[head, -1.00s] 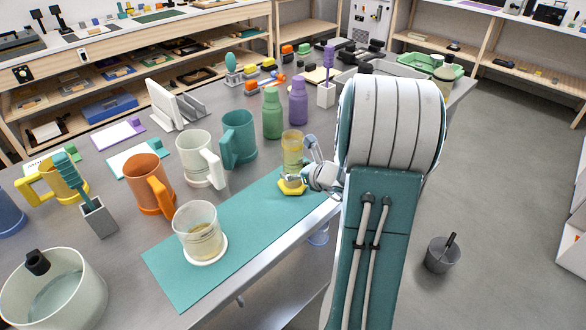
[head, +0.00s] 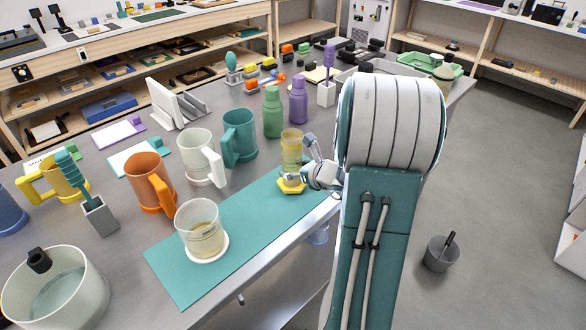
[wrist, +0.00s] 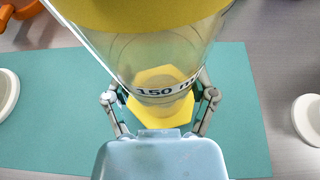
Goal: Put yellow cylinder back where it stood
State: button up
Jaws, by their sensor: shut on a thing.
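The yellow cylinder (head: 292,152) is a clear measuring cylinder with yellow liquid and a yellow hexagonal foot. It is upright over the far right end of the teal mat (head: 245,215). I cannot tell whether its foot touches the mat. My gripper (head: 308,165) is shut on the cylinder from the right, low on its body.
A clear beaker (head: 200,229) stands on a white disc on the mat's near half. Teal (head: 240,140), white (head: 198,160) and orange (head: 147,183) mugs stand left of the mat. Green (head: 272,115) and purple (head: 298,102) bottles stand just behind the cylinder.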

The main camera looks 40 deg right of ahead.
jog(key=shift+f, duration=0.65)
dwell(0.8)
jog(key=o, duration=1.2)
jog(key=shift+o, duration=0.2)
jog(key=shift+s+d, duration=0.1)
jog(key=shift+s, duration=0.05)
jog(key=shift+v, duration=3.9)
jog(key=shift+r, duration=0.1)
jog(key=v, duration=1.1)
jog(key=shift+s, duration=0.4)
